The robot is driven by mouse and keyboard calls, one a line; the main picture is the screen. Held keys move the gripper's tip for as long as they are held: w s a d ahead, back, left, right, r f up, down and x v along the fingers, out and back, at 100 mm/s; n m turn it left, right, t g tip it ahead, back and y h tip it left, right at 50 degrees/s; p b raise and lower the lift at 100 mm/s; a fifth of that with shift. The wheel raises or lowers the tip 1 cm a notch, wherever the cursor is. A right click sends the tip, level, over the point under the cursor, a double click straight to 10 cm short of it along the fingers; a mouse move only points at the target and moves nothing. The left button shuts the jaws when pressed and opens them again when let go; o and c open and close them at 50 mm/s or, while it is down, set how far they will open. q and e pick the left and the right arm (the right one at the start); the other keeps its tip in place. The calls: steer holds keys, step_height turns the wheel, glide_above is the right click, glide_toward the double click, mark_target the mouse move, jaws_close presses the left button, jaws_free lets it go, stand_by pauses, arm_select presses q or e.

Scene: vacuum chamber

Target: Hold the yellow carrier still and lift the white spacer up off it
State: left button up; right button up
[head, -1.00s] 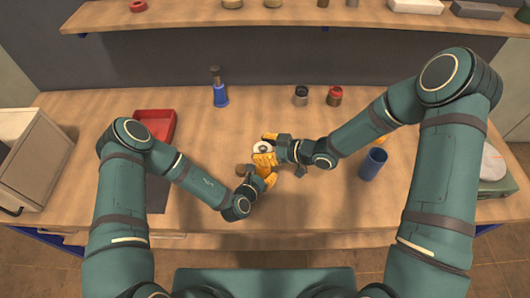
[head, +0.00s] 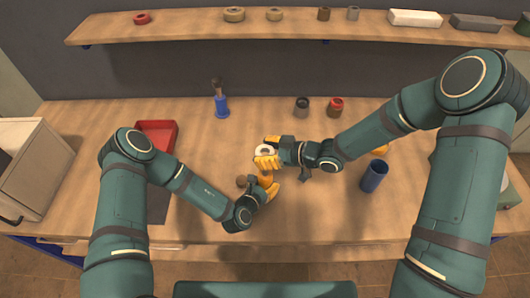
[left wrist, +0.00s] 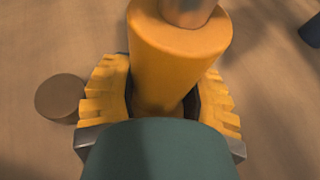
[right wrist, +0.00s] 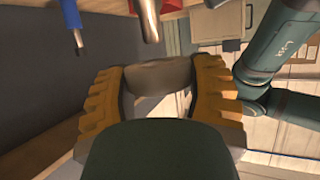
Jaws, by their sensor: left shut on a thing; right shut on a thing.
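The yellow carrier (left wrist: 175,60) stands between the fingers of my left gripper (left wrist: 160,105), which is shut on it. Its bare metal post (left wrist: 188,8) shows at the top of the left wrist view. In the head view the carrier (head: 266,180) is partly hidden by the grippers. The white spacer (head: 265,150) is a ring held in my right gripper (head: 267,158), shut on it. In the right wrist view the spacer (right wrist: 160,76) is shaded between the fingers, and the metal post tip (right wrist: 146,22) appears apart from it. No spacer shows on the post.
A small brown disc (head: 242,181) lies left of the carrier. A blue cup (head: 373,177) stands to the right. A red tray (head: 157,133) is at left. A blue-handled tool (head: 221,105) and two jars (head: 302,106) stand behind. A shelf (head: 300,30) spans the back.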

mark_target(264, 170)
arm_select(q)
steer(key=o, duration=1.2)
steer(key=shift+c, duration=0.2)
steer(key=shift+r, duration=0.5)
arm_select(e)
steer(key=shift+f, duration=0.15)
arm_select(q)
step_height(264, 170, up, 8)
steer(key=p, duration=0.3)
steer(key=shift+f, duration=0.15)
arm_select(e)
step_height(264, 170, up, 4)
steer(key=shift+f, duration=0.1)
arm_select(q)
steer(key=shift+r+p, duration=0.45)
steer(key=shift+r, duration=0.2)
arm_select(e)
steer(key=shift+r, duration=0.2)
steer(key=shift+s, duration=0.1)
